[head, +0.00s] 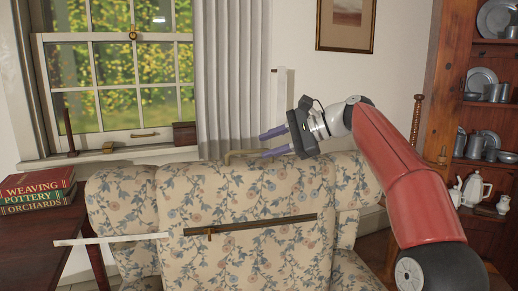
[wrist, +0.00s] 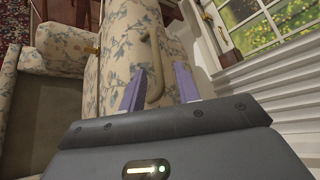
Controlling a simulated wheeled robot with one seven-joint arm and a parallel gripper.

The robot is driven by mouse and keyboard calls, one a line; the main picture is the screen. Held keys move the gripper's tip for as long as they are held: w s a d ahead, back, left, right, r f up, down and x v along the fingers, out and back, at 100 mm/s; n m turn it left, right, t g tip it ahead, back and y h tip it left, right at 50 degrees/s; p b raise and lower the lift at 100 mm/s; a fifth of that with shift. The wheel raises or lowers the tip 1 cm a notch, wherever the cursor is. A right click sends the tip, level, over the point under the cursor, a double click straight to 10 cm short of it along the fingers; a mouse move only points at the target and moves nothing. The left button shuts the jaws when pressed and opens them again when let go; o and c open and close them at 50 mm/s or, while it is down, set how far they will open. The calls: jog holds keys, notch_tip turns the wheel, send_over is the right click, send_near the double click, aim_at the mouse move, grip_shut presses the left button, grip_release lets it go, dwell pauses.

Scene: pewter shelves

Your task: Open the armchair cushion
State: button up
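The armchair cushion (head: 240,260) is cream with blue and tan flowers and fills the lower middle of the head view. A dark brown strip with a small pull at its left end (head: 210,232) runs across its face. A tan curved handle (head: 236,154) stands at its top edge; it also shows in the wrist view (wrist: 155,55). My gripper (head: 265,144) is above the top edge, fingers spread. In the wrist view, my gripper (wrist: 159,70) has a purple finger on each side of the handle, with gaps visible. I cannot tell how deep the handle sits between them.
A window (head: 120,80) with a sill and a grey curtain (head: 232,80) stand behind the chair. A dark table with stacked books (head: 38,192) is at the left. A wooden dresser with pewter plates and jugs (head: 480,130) is at the right.

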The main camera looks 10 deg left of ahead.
jog(key=shift+v, duration=1.95)
jog(key=shift+a, duration=0.1)
jog(key=shift+s, duration=0.1)
jog(key=s+d+f+n+t+h, duration=0.1)
jog(key=s+d+f+n+h, duration=0.1)
jog(key=s+d+f+h, duration=0.2)
jog(key=s+d+f+n+t+h, duration=0.2)
jog(key=s+d+f+h, duration=0.3)
jog(key=s+d+f, duration=0.6)
jog(key=s+d+f+n+t+h, duration=0.1)
jog(key=s+d+f+n+h, duration=0.3)
jog(key=s+f, duration=0.9)
jog(key=s+d, duration=0.3)
jog(key=s, duration=0.2)
jog(key=shift+d+t, duration=0.35)
jog(key=shift+t, duration=0.05)
